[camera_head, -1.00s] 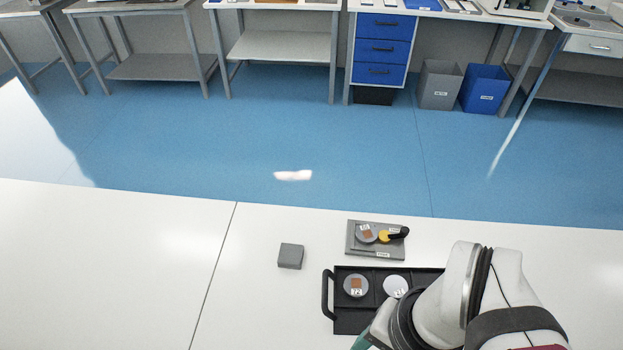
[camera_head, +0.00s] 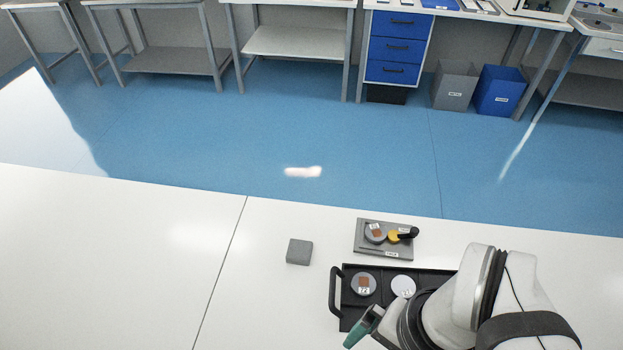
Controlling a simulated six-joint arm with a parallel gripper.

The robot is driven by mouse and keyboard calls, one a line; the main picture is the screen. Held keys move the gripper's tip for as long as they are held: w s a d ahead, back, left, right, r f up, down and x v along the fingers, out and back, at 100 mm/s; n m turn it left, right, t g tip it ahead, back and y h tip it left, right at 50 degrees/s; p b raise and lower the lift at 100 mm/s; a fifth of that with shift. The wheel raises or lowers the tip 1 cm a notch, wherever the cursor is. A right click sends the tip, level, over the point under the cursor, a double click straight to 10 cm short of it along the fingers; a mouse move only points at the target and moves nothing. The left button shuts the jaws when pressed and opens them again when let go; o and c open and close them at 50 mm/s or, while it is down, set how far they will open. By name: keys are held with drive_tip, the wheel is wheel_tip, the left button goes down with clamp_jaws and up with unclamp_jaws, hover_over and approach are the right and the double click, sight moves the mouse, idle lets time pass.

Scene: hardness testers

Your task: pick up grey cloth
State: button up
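The grey cloth (camera_head: 299,252) looks like a small folded square block. It lies flat on the white table, left of the grey plate and up-left of the black tray. My gripper (camera_head: 364,327) shows only in part, as a green and dark piece at the lower edge, in front of the tray's lower left part. It is below and right of the cloth and apart from it. The fingertips cannot be made out, so its opening is unclear.
A black tray (camera_head: 336,312) with a left handle holds round samples, partly hidden by my arm. A grey plate (camera_head: 365,250) behind it carries a round sample and a yellow-and-black item. The table (camera_head: 120,260) left of the cloth is clear.

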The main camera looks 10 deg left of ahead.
drive_tip(key=w+a+r+n, duration=0.2)
drive_tip(key=w+n, duration=0.4)
drive_tip(key=w, duration=0.2)
drive_tip(key=n+h, duration=0.2)
drive_tip(key=n, duration=1.5)
hover_over(299, 250)
wheel_tip(299, 250, down, 9)
wheel_tip(299, 250, down, 14)
drive_tip(key=shift+f, duration=0.1)
drive_tip(key=c, duration=1.3)
drive_tip(key=shift+w+r, duration=0.1)
drive_tip(key=shift+r, duration=0.5)
drive_tip(key=shift+c, duration=0.2)
wheel_tip(299, 250, up, 3)
drive_tip(key=shift+f, duration=0.1)
drive_tip(key=s+d+r, duration=0.1)
drive_tip(key=d+r, duration=0.6)
drive_tip(key=d, duration=0.4)
drive_tip(key=shift+d, duration=0.3)
